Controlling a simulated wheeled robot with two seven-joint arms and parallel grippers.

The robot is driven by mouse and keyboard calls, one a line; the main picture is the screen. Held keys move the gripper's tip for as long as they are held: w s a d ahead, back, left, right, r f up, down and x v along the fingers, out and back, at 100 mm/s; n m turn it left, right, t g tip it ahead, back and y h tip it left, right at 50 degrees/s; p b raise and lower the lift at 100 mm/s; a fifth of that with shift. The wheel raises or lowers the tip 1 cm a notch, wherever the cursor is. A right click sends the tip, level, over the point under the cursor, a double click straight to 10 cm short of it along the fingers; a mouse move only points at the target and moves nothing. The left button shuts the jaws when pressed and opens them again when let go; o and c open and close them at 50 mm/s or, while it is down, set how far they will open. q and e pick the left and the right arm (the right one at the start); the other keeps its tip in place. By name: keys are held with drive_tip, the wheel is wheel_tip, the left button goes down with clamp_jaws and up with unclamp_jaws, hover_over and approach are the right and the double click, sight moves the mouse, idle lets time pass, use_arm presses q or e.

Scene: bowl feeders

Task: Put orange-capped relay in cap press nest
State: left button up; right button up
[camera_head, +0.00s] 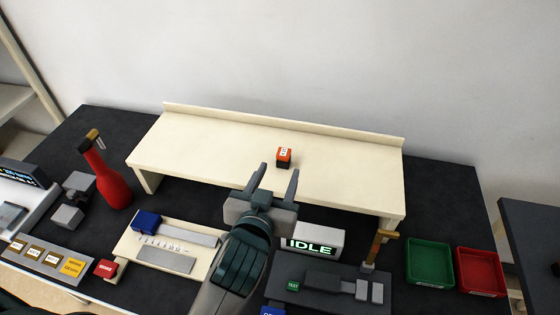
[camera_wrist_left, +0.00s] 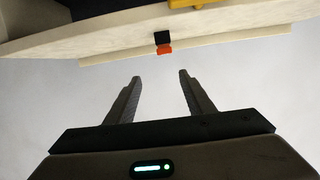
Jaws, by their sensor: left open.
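The orange-capped relay (camera_head: 284,156), a small block with an orange top and dark body, stands on the cream raised shelf (camera_head: 200,150). It also shows in the left wrist view (camera_wrist_left: 164,50), beyond the fingertips and roughly centred between them. My left gripper (camera_head: 278,170) is open and empty, its fingers pointing toward the relay from the near side. I cannot tell which fixture holds the cap press nest. My right gripper is out of view.
An IDLE sign (camera_head: 312,241) stands under the shelf's front. Green (camera_head: 430,262) and red (camera_head: 480,271) trays lie at right. A red bottle-shaped object (camera_head: 113,186) stands at left, near a cream fixture with a ruler (camera_head: 165,243). The shelf top around the relay is clear.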

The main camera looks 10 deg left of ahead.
sight(286, 153)
use_arm(q)
drive_tip(key=shift+s+a+f, duration=0.25)
drive_tip(key=shift+s+f, duration=0.1)
drive_tip(key=shift+f, duration=0.2)
drive_tip(key=shift+w, duration=0.15)
drive_tip(key=p+x, duration=0.3)
drive_tip(key=x, duration=0.8)
drive_tip(key=shift+a+f, duration=0.1)
drive_tip(key=shift+f, duration=0.05)
drive_tip(key=shift+w+f, duration=0.25)
drive_tip(key=shift+w, duration=0.2)
drive_tip(key=shift+p, duration=0.35)
